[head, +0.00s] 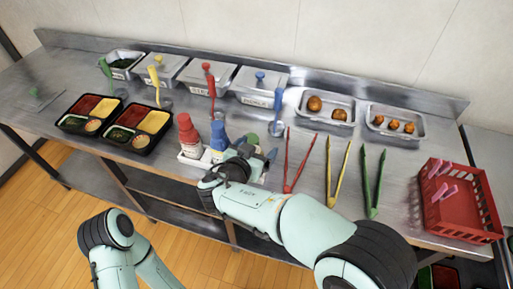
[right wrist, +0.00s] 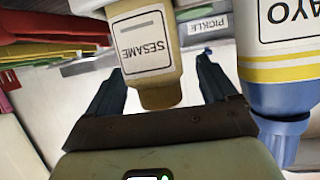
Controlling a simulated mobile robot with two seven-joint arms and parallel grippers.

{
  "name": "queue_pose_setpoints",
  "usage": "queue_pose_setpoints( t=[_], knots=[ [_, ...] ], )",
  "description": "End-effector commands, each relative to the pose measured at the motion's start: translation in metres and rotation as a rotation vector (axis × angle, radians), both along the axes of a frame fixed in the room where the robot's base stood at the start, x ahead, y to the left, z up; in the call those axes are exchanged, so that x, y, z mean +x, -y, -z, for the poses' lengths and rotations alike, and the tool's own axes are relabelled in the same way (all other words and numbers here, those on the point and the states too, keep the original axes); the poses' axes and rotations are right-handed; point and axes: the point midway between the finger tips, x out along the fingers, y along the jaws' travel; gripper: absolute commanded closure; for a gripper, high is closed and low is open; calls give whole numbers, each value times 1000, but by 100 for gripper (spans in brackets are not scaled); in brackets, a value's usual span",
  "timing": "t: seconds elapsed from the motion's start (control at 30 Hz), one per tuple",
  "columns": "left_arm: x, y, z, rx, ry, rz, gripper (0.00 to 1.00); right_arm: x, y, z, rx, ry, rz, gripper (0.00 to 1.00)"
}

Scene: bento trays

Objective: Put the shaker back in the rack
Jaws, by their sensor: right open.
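The shaker (right wrist: 150,45), a tan container labelled SESAME, shows in the right wrist view between the fingers of my right gripper (right wrist: 160,68). The fingers stand open on either side of it, with gaps visible, and the text appears upside down. In the head view my right gripper (head: 256,153) is beside the blue bottle, and I cannot make out the shaker behind it. The white rack (head: 193,161) holds a red bottle (head: 187,131) and a blue bottle (head: 218,136). My left arm shows at the lower left, but its gripper does not.
A MAYO bottle (right wrist: 280,40) with a blue nozzle stands close beside the right finger. Red tongs (head: 300,160), yellow tongs (head: 338,175) and green tongs (head: 373,185) lie right of my gripper. A red basket (head: 465,215) is at far right; two black bento trays (head: 150,143) (head: 68,128) are left.

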Motion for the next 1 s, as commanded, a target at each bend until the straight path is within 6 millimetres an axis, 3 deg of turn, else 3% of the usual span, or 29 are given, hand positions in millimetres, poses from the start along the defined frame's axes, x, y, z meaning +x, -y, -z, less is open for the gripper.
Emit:
queue_pose_setpoints(
  t=[0.03,0.17,0.3,0.7,1.0],
  knots=[
    [-2,-1,11,8,-9,-7,46,0,0,4,0,-1,0,14],
    [3,-1,9,11,6,-10,46,0,0,4,-1,-1,1,14],
    [24,-2,4,22,70,-25,46,-3,-2,1,1,0,-3,14],
    [22,0,4,14,64,-18,46,-83,-40,-38,1,1,-4,14],
    [21,1,3,12,64,-16,46,-110,-52,-51,0,1,0,14]
  ],
)
